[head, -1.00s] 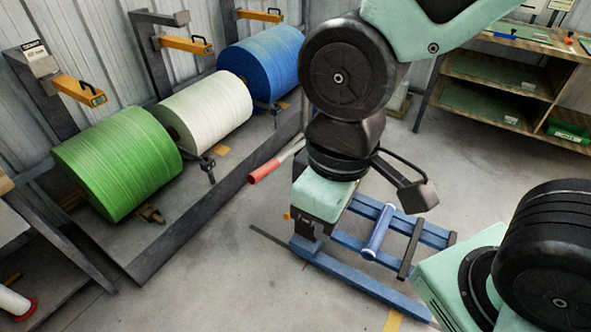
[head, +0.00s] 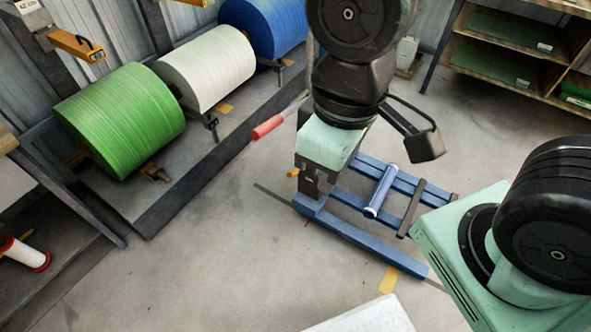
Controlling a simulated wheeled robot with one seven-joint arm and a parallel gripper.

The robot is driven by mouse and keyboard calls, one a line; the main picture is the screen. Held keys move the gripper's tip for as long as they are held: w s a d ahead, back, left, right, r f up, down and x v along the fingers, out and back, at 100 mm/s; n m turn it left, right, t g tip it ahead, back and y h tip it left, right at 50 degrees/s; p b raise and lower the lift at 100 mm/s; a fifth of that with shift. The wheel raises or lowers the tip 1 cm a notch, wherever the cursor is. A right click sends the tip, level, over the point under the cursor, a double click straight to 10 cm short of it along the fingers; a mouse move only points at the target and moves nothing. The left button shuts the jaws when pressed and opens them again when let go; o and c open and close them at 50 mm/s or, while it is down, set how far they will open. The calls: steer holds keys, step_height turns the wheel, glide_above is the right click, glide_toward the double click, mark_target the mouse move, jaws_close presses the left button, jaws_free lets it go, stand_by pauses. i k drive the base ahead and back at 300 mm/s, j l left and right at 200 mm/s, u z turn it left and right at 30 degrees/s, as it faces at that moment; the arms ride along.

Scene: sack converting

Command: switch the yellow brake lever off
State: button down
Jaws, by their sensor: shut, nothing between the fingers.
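My gripper (head: 311,188) points down near the middle of the head view, over the corner of a blue floor frame. Its dark fingers are shut and empty. A small yellow-orange piece (head: 293,173) shows just left of the fingers; I cannot tell whether it is a lever or touches them. Another yellow arm (head: 194,2) is cut by the top edge. I cannot tell which yellow part is the brake lever.
Green (head: 120,120), white (head: 206,68) and blue (head: 262,28) rolls stand along the wall behind a dark floor rail (head: 190,178). A red grip (head: 267,127) is left of my gripper. The blue frame (head: 360,238) lies beneath it. Shelves (head: 510,65) stand upper right. Floor at lower left centre is clear.

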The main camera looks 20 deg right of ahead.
mark_target(291, 174)
steer(key=i+j+u, duration=0.45)
steer(key=i, duration=0.3)
